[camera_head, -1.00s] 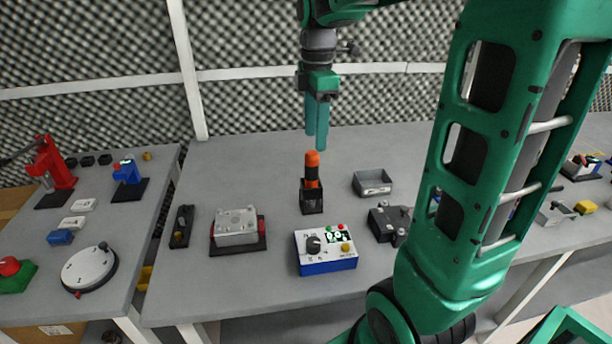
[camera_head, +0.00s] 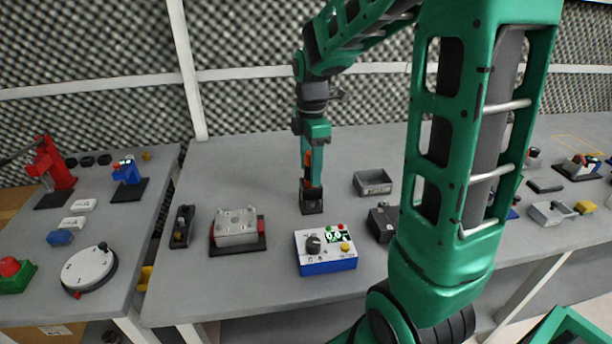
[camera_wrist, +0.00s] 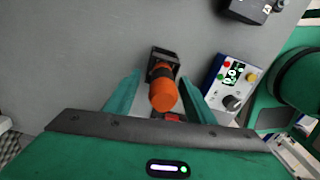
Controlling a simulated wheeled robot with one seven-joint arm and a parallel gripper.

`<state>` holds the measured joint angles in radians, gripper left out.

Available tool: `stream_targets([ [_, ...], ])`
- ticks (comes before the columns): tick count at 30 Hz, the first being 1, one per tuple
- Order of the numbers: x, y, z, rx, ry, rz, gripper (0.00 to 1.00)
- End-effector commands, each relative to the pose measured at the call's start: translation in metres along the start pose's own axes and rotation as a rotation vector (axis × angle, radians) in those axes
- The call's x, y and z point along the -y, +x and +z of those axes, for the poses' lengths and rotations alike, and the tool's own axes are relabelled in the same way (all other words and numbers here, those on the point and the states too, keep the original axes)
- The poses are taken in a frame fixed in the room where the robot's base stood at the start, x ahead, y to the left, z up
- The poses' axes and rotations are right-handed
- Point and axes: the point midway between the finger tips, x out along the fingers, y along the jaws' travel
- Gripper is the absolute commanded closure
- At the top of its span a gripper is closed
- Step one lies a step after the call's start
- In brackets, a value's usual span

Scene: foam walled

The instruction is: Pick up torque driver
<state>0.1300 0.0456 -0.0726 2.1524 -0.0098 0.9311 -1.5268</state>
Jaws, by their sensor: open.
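The torque driver (camera_wrist: 162,92) has an orange top and a dark lower part. It stands upright in a small black holder (camera_head: 311,205) on the grey table. In the head view the driver (camera_head: 307,160) is mostly hidden behind my gripper's fingers. My gripper (camera_head: 312,180) points down over it. In the wrist view my open gripper (camera_wrist: 158,100) has one green finger on each side of the driver, with gaps showing.
A white and blue control box (camera_head: 326,252) stands in front of the holder. A grey tray (camera_head: 372,182) and a dark fixture (camera_head: 381,223) stand to the right. A grey block on a red-sided fixture (camera_head: 237,228) stands to the left. The table behind the driver is clear.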

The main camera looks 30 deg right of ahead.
Motion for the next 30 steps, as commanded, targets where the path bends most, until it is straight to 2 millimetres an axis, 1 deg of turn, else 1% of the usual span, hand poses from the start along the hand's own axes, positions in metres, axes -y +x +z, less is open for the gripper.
stream_targets([
  [7,0.0,0.002,0.0,0.0,0.0,0.0,0.5],
  [8,0.0,0.002,0.0,0.0,0.0,0.0,0.55],
  [9,0.0,0.002,0.0,0.0,0.0,0.0,0.65],
  [11,0.0,0.002,0.0,0.0,0.0,0.0,0.79],
  [12,0.0,0.002,0.0,0.0,0.0,0.0,0.89],
  [13,0.0,0.002,0.0,0.0,0.0,0.0,0.96],
  [14,0.0,0.002,0.0,0.0,0.0,0.0,0.97],
  [23,0.0,-0.001,0.0,0.0,0.0,0.002,0.97],
  [26,-0.001,-0.01,0.0,0.0,0.0,0.004,0.97],
  [30,-0.002,-0.034,0.0,-0.001,0.0,0.006,0.97],
])
